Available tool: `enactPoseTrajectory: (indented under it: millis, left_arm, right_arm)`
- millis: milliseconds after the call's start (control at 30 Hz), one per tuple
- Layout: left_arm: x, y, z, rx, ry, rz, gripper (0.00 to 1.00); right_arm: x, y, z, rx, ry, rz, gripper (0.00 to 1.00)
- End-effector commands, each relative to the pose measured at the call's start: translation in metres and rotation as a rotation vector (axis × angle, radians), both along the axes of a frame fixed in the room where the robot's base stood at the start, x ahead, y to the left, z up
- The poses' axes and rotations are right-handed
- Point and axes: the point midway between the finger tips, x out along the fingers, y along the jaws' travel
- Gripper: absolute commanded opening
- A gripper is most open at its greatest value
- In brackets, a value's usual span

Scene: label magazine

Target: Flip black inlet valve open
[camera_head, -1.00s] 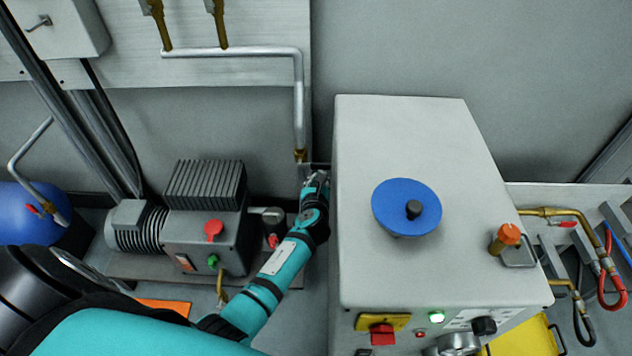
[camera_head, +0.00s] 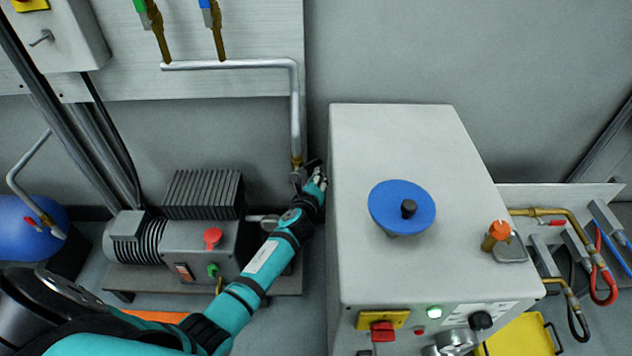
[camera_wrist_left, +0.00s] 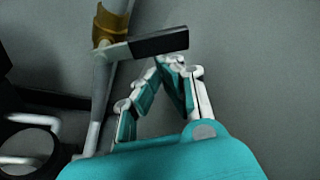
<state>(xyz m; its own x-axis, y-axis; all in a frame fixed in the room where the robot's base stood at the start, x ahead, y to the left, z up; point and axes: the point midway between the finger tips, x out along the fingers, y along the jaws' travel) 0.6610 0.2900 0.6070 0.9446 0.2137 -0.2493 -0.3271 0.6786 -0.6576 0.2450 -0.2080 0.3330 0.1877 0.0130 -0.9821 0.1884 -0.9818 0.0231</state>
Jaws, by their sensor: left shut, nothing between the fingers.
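The black inlet valve handle (camera_wrist_left: 158,43) shows in the left wrist view, a black-ended lever sticking out to the right from a grey valve body below a brass fitting (camera_wrist_left: 112,22). In the head view the black handle (camera_head: 313,163) is small, at the foot of the grey pipe. My left gripper (camera_head: 318,178) is just below it, beside the cabinet's left side. My right gripper is not in view.
A grey cabinet (camera_head: 400,135) with a blue disc (camera_head: 402,207) on top stands close on the right of my left gripper. A pump (camera_head: 200,245) with a finned block stands at left. The grey pipe (camera_head: 295,110) runs up the wall.

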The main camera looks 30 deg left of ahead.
Motion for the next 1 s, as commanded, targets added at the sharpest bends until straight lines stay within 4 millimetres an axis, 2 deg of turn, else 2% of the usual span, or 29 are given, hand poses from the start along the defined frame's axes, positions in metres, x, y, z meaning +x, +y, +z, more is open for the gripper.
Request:
enactPoseTrajectory:
  millis: [67, 433, 700, 900, 1000]
  left_arm:
    - [0.0, 0.002, 0.004, -0.067, -0.035, 0.001, 0.0]
    - [-0.004, 0.009, 0.021, -0.382, -0.187, 0.003, 0.0]
    - [-0.007, 0.016, 0.032, -0.594, -0.287, 0.004, 0.0]
    - [-0.01, 0.021, 0.038, -0.7, -0.339, 0.003, 0.0]
    - [-0.011, 0.023, 0.04, -0.693, -0.335, 0.002, 0.0]
  right_arm:
    - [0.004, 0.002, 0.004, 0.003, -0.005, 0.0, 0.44]
    - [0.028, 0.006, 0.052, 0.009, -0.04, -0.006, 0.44]
    - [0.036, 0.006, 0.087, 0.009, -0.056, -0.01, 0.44]
    - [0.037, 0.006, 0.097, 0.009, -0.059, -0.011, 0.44]
    - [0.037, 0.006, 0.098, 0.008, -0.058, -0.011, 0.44]
